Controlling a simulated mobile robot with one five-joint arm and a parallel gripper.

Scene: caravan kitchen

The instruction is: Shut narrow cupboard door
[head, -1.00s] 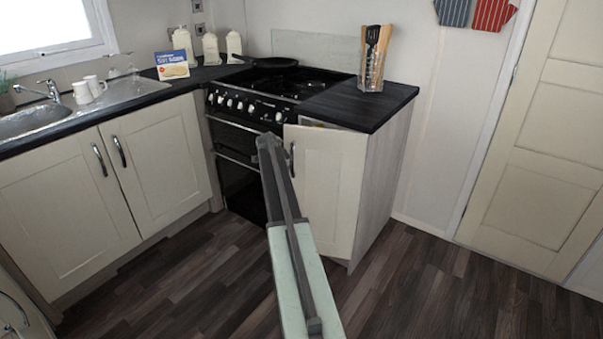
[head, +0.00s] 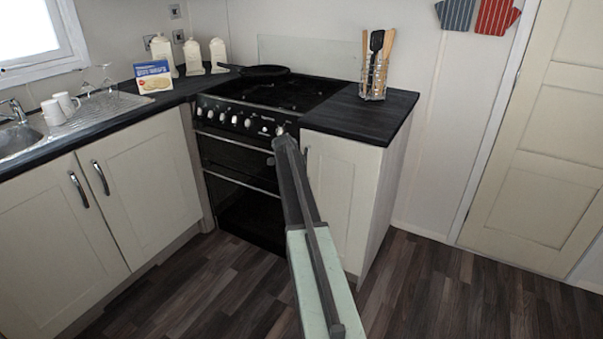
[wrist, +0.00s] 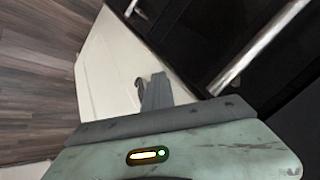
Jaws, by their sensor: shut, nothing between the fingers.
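The narrow cupboard door (head: 345,190) is a cream panel right of the cooker, under the dark worktop. In the head view it looks flush with the cupboard front, with no open gap along its top edge. It also shows as a pale panel in the wrist view (wrist: 105,75). My gripper (head: 286,145) is shut and empty, in front of the door's left edge by the cooker. In the wrist view the closed fingers (wrist: 156,88) point at the door beside its handle (wrist: 138,84). I cannot tell whether they touch it. My arm hides part of the door's left edge.
The black cooker (head: 240,175) with its rail handles stands left of the door. A utensil holder (head: 374,80) stands on the worktop (head: 350,115) and a pan (head: 262,71) is on the hob. The wooden floor (head: 215,285) in front is clear.

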